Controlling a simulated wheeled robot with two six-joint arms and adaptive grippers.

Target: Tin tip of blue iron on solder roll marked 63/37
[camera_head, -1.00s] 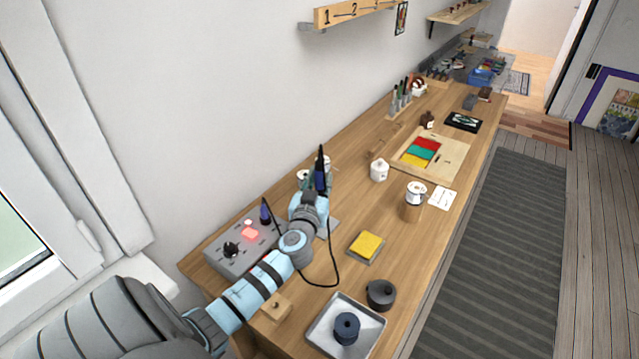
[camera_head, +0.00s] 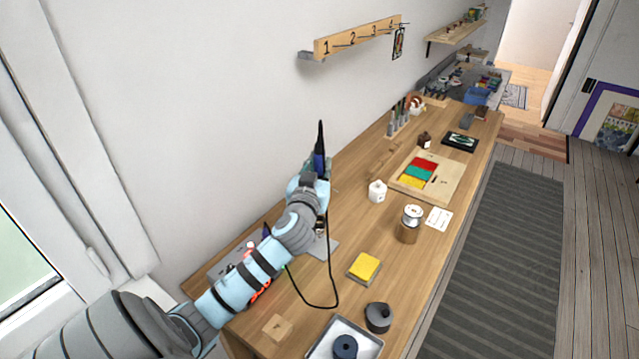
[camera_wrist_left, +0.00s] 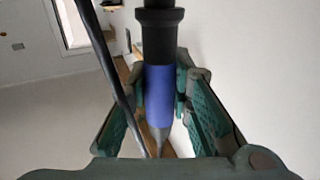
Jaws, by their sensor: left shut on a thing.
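My left gripper (camera_head: 317,168) is shut on the blue iron (camera_head: 320,145), held above the left part of the bench. Its dark end points up in the head view. In the left wrist view the iron's blue grip (camera_wrist_left: 160,92) lies between the green fingers (camera_wrist_left: 158,105), with its metal tip toward the picture's bottom. A silvery spool (camera_head: 412,212) stands on a brown round base near the bench's front edge, well to the right of the gripper. A dark blue spool (camera_head: 345,346) lies in a pale tray (camera_head: 370,339). No 63/37 marking is readable. My right gripper is not in view.
A dark cord loops from the iron over the bench. My arm partly hides the grey control box (camera_head: 222,266). A yellow sponge (camera_head: 365,266), a dark round pot (camera_head: 378,317), a white jar (camera_head: 377,191) and a board of coloured pieces (camera_head: 447,180) stand around bare wood.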

